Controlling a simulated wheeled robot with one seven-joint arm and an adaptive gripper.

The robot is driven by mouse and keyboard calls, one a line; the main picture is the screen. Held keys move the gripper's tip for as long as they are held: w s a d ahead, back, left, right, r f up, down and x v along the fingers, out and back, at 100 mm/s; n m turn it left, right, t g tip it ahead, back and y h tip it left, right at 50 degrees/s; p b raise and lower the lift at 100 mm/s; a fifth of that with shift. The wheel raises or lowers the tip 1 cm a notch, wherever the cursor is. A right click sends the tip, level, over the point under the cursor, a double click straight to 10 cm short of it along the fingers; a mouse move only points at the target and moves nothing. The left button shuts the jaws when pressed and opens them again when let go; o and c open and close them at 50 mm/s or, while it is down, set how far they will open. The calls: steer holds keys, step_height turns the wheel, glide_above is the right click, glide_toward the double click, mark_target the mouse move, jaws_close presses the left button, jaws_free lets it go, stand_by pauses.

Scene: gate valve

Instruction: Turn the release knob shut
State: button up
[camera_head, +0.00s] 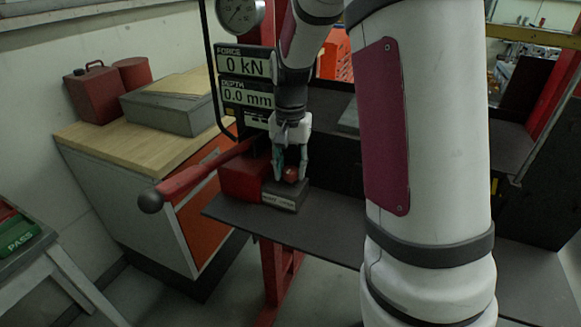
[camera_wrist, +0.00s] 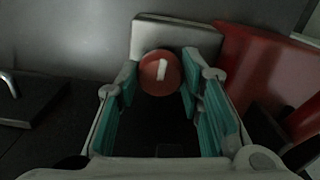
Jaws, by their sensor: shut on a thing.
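The release knob (camera_wrist: 161,73) is a round red knob with a white bar mark on its face. In the wrist view it sits between the teal finger pads of my gripper (camera_wrist: 160,82), which is shut on it. The white bar stands nearly upright in that view. The knob also shows in the head view (camera_head: 291,175), partly hidden by my fingers. It is on a grey block (camera_head: 284,197) with a small label, too small to read. My gripper (camera_head: 290,172) points down at it from above.
A red pump body (camera_head: 243,178) with a long red lever (camera_head: 195,177) ending in a dark ball is left of the knob. Displays (camera_head: 245,80) reading 0 kN and 0.0 mm and a dial gauge (camera_head: 240,14) stand behind. A wooden-topped cabinet (camera_head: 150,135) is at left.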

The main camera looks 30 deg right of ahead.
mark_target(290, 169)
stand_by(0.4)
steer(key=o, duration=0.9)
steer(key=shift+r, duration=0.15)
step_height(290, 169, up, 12)
steer(key=shift+f, duration=0.1)
